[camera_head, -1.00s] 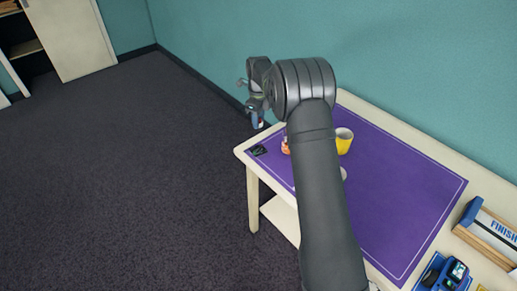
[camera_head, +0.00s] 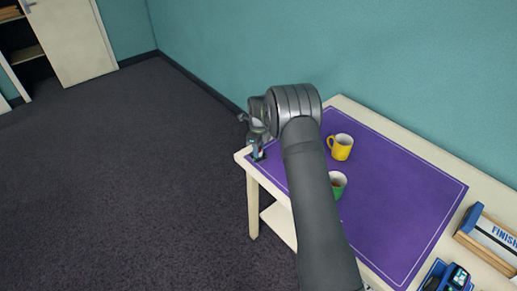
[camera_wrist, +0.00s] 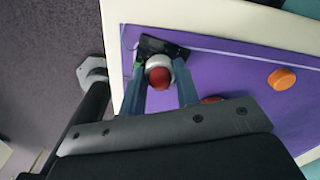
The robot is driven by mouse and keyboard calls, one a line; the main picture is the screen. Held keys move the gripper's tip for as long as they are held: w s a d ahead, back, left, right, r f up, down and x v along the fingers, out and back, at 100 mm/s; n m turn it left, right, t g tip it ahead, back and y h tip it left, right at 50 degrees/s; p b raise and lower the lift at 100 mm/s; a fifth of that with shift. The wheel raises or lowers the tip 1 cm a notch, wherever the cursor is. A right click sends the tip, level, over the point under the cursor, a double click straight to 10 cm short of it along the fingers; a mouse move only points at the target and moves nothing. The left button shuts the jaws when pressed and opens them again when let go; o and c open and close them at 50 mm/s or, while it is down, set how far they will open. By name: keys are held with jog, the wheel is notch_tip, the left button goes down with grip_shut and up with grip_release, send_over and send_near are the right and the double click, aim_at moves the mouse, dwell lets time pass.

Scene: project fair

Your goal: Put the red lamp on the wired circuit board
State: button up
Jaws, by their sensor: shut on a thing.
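My gripper (camera_head: 257,152) is low over the near left corner of the purple-topped table, its two blue-grey fingers shut on the red lamp. The red lamp (camera_wrist: 160,76), a red dome with a white rim, sits between the fingertips in the wrist view. The circuit board (camera_wrist: 152,45), dark and flat, lies at the table corner. The lamp overlaps the board's lower edge in the wrist view; I cannot tell whether they touch. In the head view the board is mostly hidden by the gripper.
A yellow mug (camera_head: 341,148) and a green cup (camera_head: 337,185) stand on the purple mat (camera_head: 390,200). An orange round piece (camera_wrist: 282,78) lies right of the lamp in the wrist view, with another reddish piece (camera_wrist: 210,100) partly hidden. A finish sign (camera_head: 492,237) stands far right.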

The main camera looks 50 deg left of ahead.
jog(key=o, duration=0.9)
jog(key=shift+f, duration=0.1)
jog(key=shift+o, duration=0.2)
notch_tip(320, 180, up, 12)
jog(key=shift+f, duration=4.05)
